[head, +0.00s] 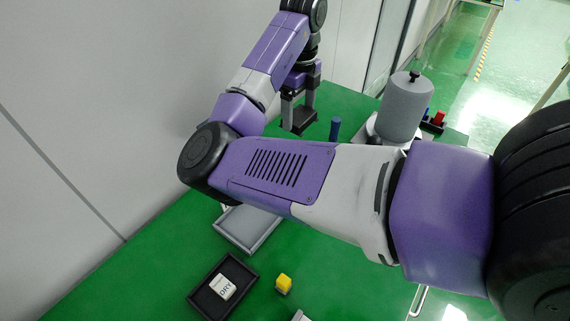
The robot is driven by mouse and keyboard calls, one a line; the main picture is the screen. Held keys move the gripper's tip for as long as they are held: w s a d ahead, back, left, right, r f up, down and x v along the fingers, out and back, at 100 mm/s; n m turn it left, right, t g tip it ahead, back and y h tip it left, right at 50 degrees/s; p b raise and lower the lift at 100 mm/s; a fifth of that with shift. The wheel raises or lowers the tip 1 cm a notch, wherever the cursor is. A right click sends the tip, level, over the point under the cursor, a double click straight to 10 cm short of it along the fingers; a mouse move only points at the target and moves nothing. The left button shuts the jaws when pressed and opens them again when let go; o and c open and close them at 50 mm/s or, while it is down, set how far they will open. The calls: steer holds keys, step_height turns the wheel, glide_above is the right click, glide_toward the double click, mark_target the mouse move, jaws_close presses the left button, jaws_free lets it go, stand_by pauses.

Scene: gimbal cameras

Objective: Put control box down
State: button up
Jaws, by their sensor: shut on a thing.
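My gripper (298,108) is at the far end of my purple and white arm, over the back part of the green table (130,275). It is shut on a dark grey box (300,122), which appears to be the control box. The fingers stand on either side of it. I cannot tell whether the box touches the table or is held just above it. Details on the box are too small to make out.
A blue cylinder (335,128) stands just right of the box. A large grey cylinder (400,105) and small red item (438,118) are further right. Nearer are a grey tray (272,234), a black tray (193,297) holding a white "DRY" packet (223,287), and a yellow block (284,283).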

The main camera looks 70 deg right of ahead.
step_height(320, 180, down, 19)
steer(key=shift+f+p, duration=0.15)
steer(key=shift+p, duration=0.25)
steer(key=shift+f, duration=0.1)
steer(key=o, duration=1.4)
steer(key=shift+o, duration=0.2)
step_height(320, 180, up, 12)
steer(key=shift+r+b, duration=0.15)
steer(key=shift+b, duration=0.55)
